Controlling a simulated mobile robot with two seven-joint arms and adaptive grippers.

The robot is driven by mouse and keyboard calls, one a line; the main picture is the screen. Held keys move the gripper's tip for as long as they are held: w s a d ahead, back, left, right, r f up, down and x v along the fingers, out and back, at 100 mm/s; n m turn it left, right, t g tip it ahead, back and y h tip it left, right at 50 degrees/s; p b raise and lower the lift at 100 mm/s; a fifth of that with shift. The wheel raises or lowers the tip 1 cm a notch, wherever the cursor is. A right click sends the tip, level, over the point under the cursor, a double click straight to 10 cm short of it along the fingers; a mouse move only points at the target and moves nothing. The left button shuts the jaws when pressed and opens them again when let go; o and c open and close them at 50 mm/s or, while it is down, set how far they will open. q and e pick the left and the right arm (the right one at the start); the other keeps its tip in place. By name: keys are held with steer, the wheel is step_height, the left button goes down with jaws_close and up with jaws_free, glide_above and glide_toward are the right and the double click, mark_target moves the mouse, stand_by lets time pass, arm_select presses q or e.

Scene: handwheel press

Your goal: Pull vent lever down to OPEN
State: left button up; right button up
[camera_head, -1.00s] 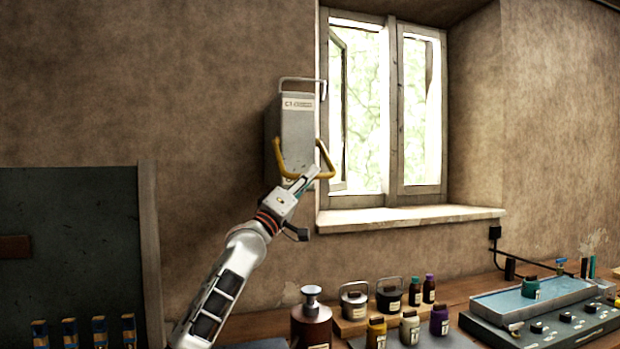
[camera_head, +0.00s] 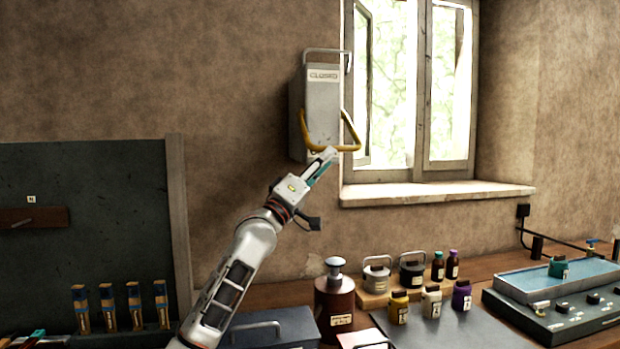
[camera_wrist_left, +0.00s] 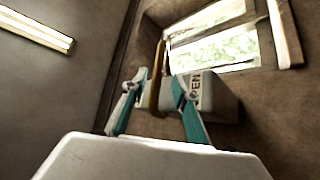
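The vent box (camera_head: 322,112) is a grey metal box on the wall left of the window, labelled CLOSED near its top. Its yellow U-shaped lever (camera_head: 350,132) hangs around the box's lower front. My left gripper (camera_head: 328,154) is at the lever's bottom bar. In the left wrist view, the teal-padded fingers of the left gripper (camera_wrist_left: 159,90) stand apart, with the yellow lever (camera_wrist_left: 156,80) between them. A gap shows beside the bar, so it does not look clamped. Lettering ending in PEN shows on the vent box (camera_wrist_left: 218,98) there. My right gripper is out of view.
The window (camera_head: 415,85) and its sill (camera_head: 435,193) are close on the right. Below is a bench with a brown bottle (camera_head: 335,300), several jars and a blue-topped tray unit (camera_head: 560,285). A dark board (camera_head: 80,220) stands at left. The wall around the box is bare.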

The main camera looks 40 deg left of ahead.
arm_select(q)
steer(key=v, duration=0.7)
stand_by(0.6)
